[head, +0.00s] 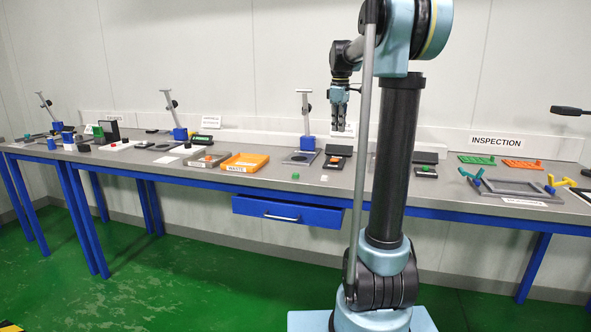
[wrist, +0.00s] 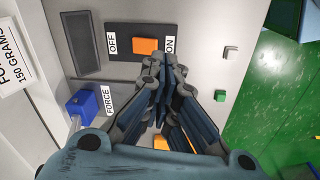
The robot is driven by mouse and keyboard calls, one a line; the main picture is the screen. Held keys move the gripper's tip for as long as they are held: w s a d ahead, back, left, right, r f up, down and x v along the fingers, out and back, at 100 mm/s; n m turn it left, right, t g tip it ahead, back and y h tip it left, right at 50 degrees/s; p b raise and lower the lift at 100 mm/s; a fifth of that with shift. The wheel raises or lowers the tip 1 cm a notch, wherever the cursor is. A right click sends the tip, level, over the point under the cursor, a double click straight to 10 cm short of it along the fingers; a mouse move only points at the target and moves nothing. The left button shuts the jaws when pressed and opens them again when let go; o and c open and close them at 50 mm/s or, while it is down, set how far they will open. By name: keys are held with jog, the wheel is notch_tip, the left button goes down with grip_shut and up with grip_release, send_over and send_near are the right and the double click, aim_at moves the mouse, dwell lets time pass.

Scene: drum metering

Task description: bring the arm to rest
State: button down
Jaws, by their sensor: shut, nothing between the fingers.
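My gripper (head: 340,124) hangs fingers down from my arm above the middle of the long grey bench in the head view. Its fingers are shut with nothing between them. In the wrist view my gripper (wrist: 163,64) has its fingertips together, overlapping the near edge of a black plate (wrist: 118,46) with an orange rocker switch (wrist: 145,46) between OFF and ON labels. In the head view the fingers are apart from the bench top and the black device (head: 337,162) below.
A blue block (wrist: 86,103) labelled FORCE is beside the plate. A white cube (wrist: 231,52) and a green cube (wrist: 220,96) lie near the bench edge. An orange WASTE tray (head: 245,163) is left, a grey tray (head: 515,187) right. A blue drawer (head: 290,211) hangs below.

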jog(key=s+f+m, duration=0.4)
jog(key=s+f, duration=0.5)
jog(key=s, duration=0.4)
jog(key=s+f+m, duration=0.4)
jog(key=s+f, duration=0.5)
jog(key=s, duration=0.4)
jog(key=s+f+m+t, duration=0.1)
jog(key=s+f+m, duration=0.3)
jog(key=s+f, duration=0.5)
jog(key=s, duration=0.4)
jog(key=shift+d+f, duration=0.15)
jog(key=shift+f, duration=0.15)
